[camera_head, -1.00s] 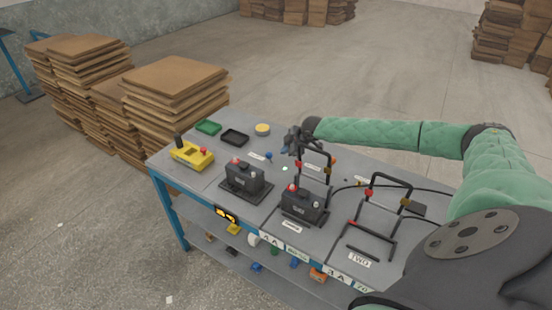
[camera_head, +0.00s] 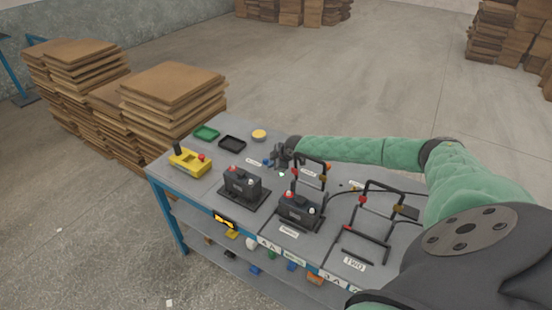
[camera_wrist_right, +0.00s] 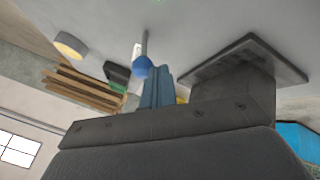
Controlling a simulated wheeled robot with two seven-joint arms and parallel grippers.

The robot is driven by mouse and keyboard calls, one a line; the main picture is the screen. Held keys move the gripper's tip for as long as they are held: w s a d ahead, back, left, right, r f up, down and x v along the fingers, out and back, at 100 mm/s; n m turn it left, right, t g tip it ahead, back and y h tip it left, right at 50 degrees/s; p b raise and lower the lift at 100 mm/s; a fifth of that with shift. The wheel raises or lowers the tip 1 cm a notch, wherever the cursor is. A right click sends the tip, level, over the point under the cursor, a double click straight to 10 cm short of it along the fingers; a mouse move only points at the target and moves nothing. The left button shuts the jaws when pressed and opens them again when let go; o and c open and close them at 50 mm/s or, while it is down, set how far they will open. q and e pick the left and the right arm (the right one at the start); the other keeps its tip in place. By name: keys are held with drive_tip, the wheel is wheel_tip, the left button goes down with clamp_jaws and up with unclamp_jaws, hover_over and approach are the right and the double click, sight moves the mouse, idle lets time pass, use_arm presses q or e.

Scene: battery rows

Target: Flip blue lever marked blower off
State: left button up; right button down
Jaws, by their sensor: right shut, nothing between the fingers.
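The blue lever (camera_head: 266,162) stands on the table behind the left battery, beside a small white label (camera_head: 253,161) too small to read. In the right wrist view the lever shows as a blue ball (camera_wrist_right: 142,68) on a thin grey stem. My right gripper (camera_head: 274,162) is low over the table, just right of the lever. Its blue-grey fingers (camera_wrist_right: 157,88) are shut and empty, with their tips close beside the ball. I cannot tell whether they touch it. My left gripper is not in view.
Two dark batteries, the left one (camera_head: 243,184) and the middle one (camera_head: 299,208), stand in front of my right gripper. A black frame (camera_head: 311,158) rises to its right. A yellow box (camera_head: 188,162), a green tray (camera_head: 206,133), a black tray (camera_head: 232,143) and a yellow disc (camera_head: 259,134) lie left and behind.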

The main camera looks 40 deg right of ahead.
drive_tip(key=shift+x, duration=0.85)
